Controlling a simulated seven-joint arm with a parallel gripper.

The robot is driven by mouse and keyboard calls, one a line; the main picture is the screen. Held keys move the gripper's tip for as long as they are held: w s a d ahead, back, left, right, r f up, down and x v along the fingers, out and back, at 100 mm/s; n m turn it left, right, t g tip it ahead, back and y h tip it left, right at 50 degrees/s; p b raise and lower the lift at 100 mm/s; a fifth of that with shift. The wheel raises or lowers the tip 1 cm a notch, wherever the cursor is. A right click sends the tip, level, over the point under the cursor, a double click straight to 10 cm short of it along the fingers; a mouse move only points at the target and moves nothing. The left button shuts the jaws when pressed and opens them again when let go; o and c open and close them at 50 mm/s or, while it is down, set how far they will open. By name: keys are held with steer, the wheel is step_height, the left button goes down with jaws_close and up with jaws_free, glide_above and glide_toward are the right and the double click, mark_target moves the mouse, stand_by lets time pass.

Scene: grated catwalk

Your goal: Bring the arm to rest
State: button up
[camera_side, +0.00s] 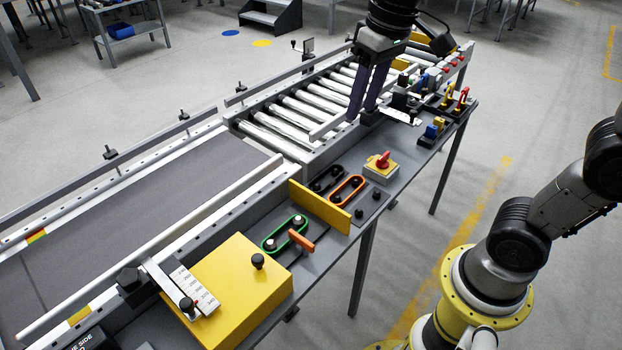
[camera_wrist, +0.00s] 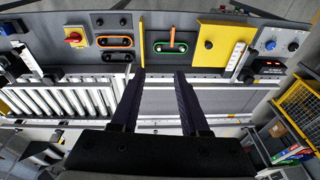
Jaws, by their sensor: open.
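My gripper (camera_side: 362,112) hangs with its dark fingers pointing down over the near side of the roller conveyor, toward its far end in the side view. The fingers stand apart with nothing between them. In the wrist view my gripper (camera_wrist: 160,74) also shows open and empty, its fingertips in front of the conveyor's side rail. The exact height of the fingertips above the conveyor is hard to tell. No object is held.
The roller conveyor (camera_side: 290,112) joins a grey belt (camera_side: 130,195). A side shelf carries a red-knobbed switch box (camera_side: 380,168), belt loops in green (camera_side: 284,234) and orange (camera_side: 348,190), a yellow upright plate (camera_side: 319,207) and a yellow cover (camera_side: 235,280). Levers and blocks stand near my gripper.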

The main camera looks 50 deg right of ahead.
steer(key=s+d+f+t, duration=0.1)
steer(key=s+f, duration=0.1)
steer(key=s, duration=0.4)
steer(key=s+d+f+t, duration=0.1)
steer(key=s+f+t, duration=0.1)
steer(key=s, duration=0.5)
steer(key=shift+s+d+f+n+h, duration=0.2)
steer(key=shift+f+n+h, duration=0.1)
steer(key=shift+f, duration=0.55)
